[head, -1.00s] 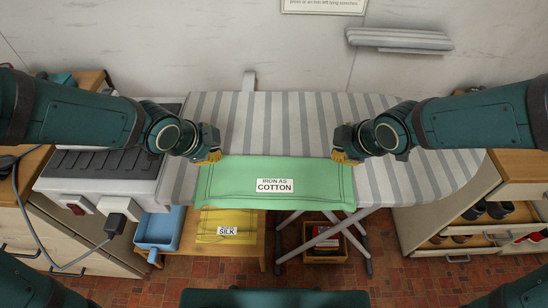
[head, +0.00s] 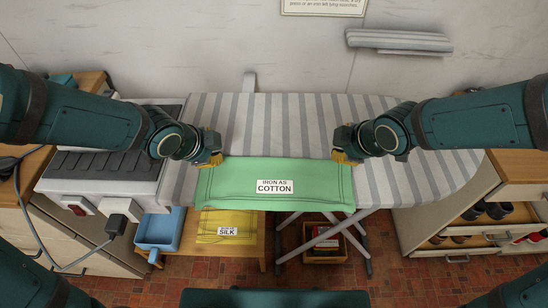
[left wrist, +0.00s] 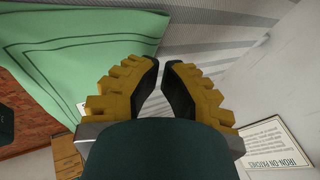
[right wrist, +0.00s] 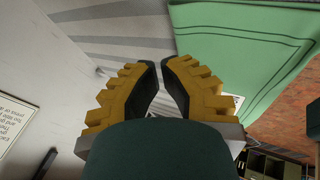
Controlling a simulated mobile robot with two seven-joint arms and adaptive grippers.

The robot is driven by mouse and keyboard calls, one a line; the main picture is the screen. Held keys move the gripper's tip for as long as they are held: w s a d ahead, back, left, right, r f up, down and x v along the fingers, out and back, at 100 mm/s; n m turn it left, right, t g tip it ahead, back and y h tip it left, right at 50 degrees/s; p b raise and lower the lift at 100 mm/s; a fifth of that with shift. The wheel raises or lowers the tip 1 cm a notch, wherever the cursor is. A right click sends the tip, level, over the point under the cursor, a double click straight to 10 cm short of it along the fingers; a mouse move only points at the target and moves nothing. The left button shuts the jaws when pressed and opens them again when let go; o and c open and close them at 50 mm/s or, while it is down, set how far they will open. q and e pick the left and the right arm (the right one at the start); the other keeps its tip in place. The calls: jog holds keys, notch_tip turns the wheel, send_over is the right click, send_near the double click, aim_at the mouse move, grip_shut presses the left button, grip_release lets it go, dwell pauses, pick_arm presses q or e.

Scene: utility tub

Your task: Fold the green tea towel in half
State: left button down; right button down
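The green tea towel (head: 225,192) lies flat along the front of the striped ironing board, a card reading "IRON AS COTTON" (head: 274,186) on it. Dark border lines run near its sides and front edge; none shows along its far edge, which looks like a fold. My left gripper (head: 212,161) is at the far edge near the left corner. My right gripper (head: 345,158) is at the far edge near the right corner. In the left wrist view (left wrist: 161,64) and right wrist view (right wrist: 158,64) the fingertips stand narrowly apart, with no green visible between them.
The ironing board (head: 290,125) is bare behind the towel and to its right. A grey and white unit (head: 100,170) stands at the left. Below are a yellow cloth (head: 213,220), a blue tub (head: 160,226) and a wooden crate (head: 322,254). The wall is behind.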

jog(key=shift+f, duration=0.3)
jog(key=shift+r, duration=0.1)
